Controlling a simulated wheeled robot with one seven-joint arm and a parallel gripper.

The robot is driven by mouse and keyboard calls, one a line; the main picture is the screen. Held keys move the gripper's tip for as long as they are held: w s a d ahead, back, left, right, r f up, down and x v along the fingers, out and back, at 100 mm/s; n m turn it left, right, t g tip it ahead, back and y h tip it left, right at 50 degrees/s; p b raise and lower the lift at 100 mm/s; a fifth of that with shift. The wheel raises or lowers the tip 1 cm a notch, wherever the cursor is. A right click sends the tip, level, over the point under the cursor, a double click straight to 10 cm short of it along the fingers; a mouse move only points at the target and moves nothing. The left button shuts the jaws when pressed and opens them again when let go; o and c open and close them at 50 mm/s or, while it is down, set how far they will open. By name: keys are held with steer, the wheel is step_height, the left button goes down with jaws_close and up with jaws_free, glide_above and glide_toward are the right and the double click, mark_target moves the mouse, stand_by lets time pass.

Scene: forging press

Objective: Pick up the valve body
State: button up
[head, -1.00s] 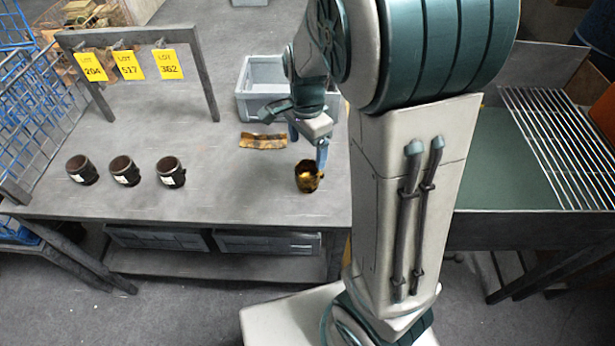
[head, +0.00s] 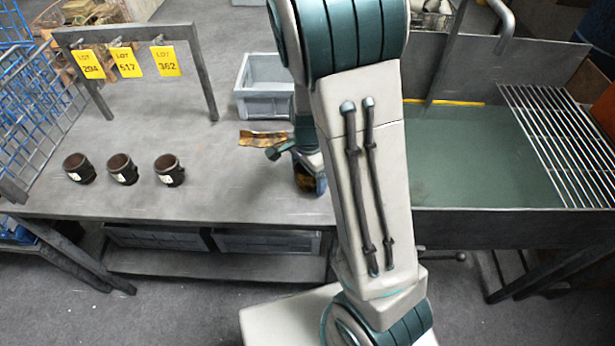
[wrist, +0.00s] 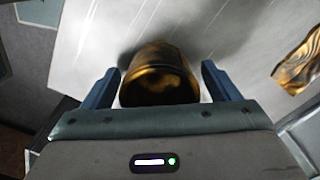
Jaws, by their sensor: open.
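The valve body, by its look the brass-coloured, dark-blotched cup-like piece (wrist: 158,78), stands on the grey table between the fingers of my gripper (wrist: 158,88) in the wrist view. My gripper is open, with one blue finger on each side of it; small gaps show on both sides. In the head view the piece (head: 305,180) is mostly hidden behind my gripper and arm, near the table's front right part.
Three dark cups (head: 123,170) stand in a row on the left of the table. A brass-coloured strip (head: 262,138) lies just behind the piece, near a grey bin (head: 262,104). A frame with yellow lot tags (head: 126,63) stands at the back left. A green-floored tray with a grate (head: 570,150) is at right.

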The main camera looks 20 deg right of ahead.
steer(key=shift+c, duration=0.3)
steer(key=c, duration=1.3)
steer(key=shift+r, duration=0.1)
